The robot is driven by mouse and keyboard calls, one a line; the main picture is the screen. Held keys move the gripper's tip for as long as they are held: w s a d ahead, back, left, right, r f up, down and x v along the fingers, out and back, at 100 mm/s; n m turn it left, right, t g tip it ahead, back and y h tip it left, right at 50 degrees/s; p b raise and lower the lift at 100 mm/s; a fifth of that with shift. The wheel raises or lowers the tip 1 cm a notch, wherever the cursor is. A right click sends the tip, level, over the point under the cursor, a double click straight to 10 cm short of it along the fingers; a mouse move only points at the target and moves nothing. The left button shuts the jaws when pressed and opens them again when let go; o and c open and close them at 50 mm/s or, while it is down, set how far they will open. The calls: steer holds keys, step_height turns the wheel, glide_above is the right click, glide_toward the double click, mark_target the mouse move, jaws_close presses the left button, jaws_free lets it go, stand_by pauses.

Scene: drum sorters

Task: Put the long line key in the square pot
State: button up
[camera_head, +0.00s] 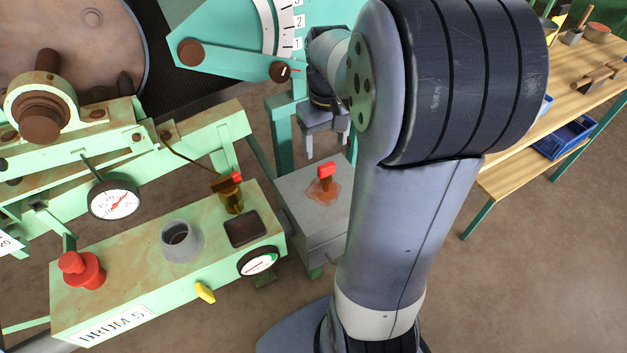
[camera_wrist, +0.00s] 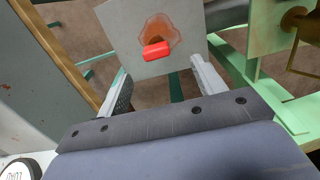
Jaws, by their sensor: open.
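A red-headed key (camera_head: 326,170) with a short brown stem stands upright in a rusty patch on top of a grey box (camera_head: 300,205). It looks like the long line key. In the wrist view its red head (camera_wrist: 157,52) lies between my fingers, a little beyond their tips. My gripper (camera_head: 327,147) is open and empty above the grey box, with its fingers pointing down; it also shows in the wrist view (camera_wrist: 160,72). A dark square recess (camera_head: 242,229), seemingly the square pot, sits on the green DRUM 5 console (camera_head: 125,268). It looks empty.
The console also bears a round grey pot (camera_head: 181,240), a brass fitting with a red tag (camera_head: 232,193), a red button (camera_head: 82,268) and a dial (camera_head: 258,261). A teal scale plate (camera_head: 230,35) stands behind. A wooden bench (camera_head: 565,90) is at right.

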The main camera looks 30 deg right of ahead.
mark_target(326, 165)
step_height(326, 165, down, 4)
steer(key=shift+f+b, duration=0.25)
steer(key=shift+b, duration=0.05)
steer(key=f, duration=0.3)
steer(key=f+b, duration=0.1)
steer(key=f, duration=0.1)
steer(key=shift+w+d+f, duration=0.1)
steer(key=shift+d+f, duration=0.05)
steer(key=shift+d, duration=0.15)
steer(key=shift+c, duration=0.5)
steer(key=c, duration=1.1)
